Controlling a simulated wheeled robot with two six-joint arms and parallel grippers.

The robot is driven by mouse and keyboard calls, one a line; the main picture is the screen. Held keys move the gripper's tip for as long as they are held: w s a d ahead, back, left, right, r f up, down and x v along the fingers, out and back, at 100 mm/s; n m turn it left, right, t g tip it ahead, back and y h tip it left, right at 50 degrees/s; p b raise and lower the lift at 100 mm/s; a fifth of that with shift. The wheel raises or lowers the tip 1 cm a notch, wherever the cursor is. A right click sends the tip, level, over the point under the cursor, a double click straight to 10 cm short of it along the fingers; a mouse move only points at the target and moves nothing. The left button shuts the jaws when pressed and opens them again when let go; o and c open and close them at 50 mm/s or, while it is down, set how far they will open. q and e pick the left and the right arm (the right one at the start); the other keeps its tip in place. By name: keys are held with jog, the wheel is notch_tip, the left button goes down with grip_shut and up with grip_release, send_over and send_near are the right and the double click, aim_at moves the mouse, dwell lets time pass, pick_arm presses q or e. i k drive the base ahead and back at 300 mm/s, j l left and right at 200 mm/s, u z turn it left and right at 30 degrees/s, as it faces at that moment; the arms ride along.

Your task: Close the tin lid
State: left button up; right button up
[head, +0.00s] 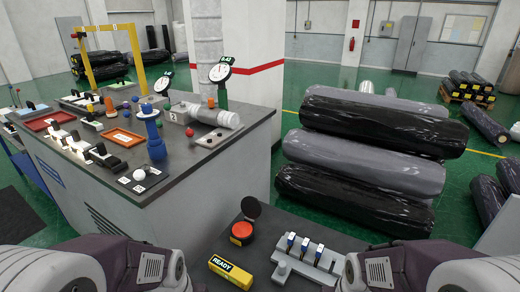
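A small round red-topped thing (242,230) sits on a dark low surface at the bottom middle of the head view. A black disc (251,207) stands upright behind it, looking like a raised lid; I take the two together as the tin, but they are small and I cannot make out a hinge. My left and right arms come in at the bottom left and bottom right corners. Their fingertips do not show, so neither gripper can be seen. Both arms are apart from the tin in the picture.
A yellow READY block (231,271) and a grey fixture with several levers (306,255) stand in front and to the right. A grey workbench (165,205) crowded with tools is at left. Stacked black and grey wrapped rolls (375,150) lie behind at right.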

aim_at(251, 207)
jog(key=i+j+u, duration=0.25)
jog(key=i+j, duration=0.5)
